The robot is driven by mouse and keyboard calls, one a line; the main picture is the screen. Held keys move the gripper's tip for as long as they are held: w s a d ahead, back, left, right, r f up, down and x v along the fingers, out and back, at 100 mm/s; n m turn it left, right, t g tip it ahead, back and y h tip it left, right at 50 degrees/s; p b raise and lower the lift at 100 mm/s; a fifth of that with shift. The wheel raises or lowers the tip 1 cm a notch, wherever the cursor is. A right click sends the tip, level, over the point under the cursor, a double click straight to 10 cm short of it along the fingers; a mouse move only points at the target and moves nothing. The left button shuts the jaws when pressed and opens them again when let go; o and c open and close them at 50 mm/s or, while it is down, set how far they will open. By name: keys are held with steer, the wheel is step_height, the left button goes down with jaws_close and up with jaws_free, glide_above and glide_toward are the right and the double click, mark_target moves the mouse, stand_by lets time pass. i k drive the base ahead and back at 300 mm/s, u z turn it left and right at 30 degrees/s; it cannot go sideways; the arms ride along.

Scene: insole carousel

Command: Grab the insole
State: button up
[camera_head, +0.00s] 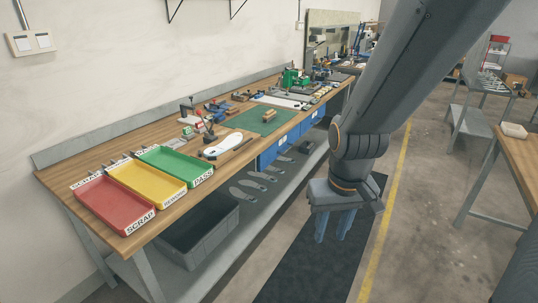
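A white insole-shaped piece (222,147) lies on the wooden workbench (112,168), between the green tray and the green mat. Several grey sole-shaped pieces (241,194) lie in a row on the lower shelf under the bench. My gripper (333,238) hangs fingers-down over the dark floor mat, to the right of the bench and apart from it. Its two blue fingers stand apart with nothing visible between them.
Red (113,203), yellow (145,182) and green (177,166) trays stand at the bench's near end. A grey bin (200,234) sits on the shelf. Tools and a green cutting mat (258,121) occupy the bench farther back. Another table (520,155) stands right.

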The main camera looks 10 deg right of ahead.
mark_target(233, 139)
steer(key=u, duration=0.2)
steer(key=k, duration=0.25)
steer(key=z, duration=0.9)
steer(key=i, duration=1.45)
steer(key=u, duration=0.85)
steer(key=i, duration=0.8)
steer(key=u, duration=1.2)
steer(key=i, duration=0.4)
steer(key=u, duration=0.35)
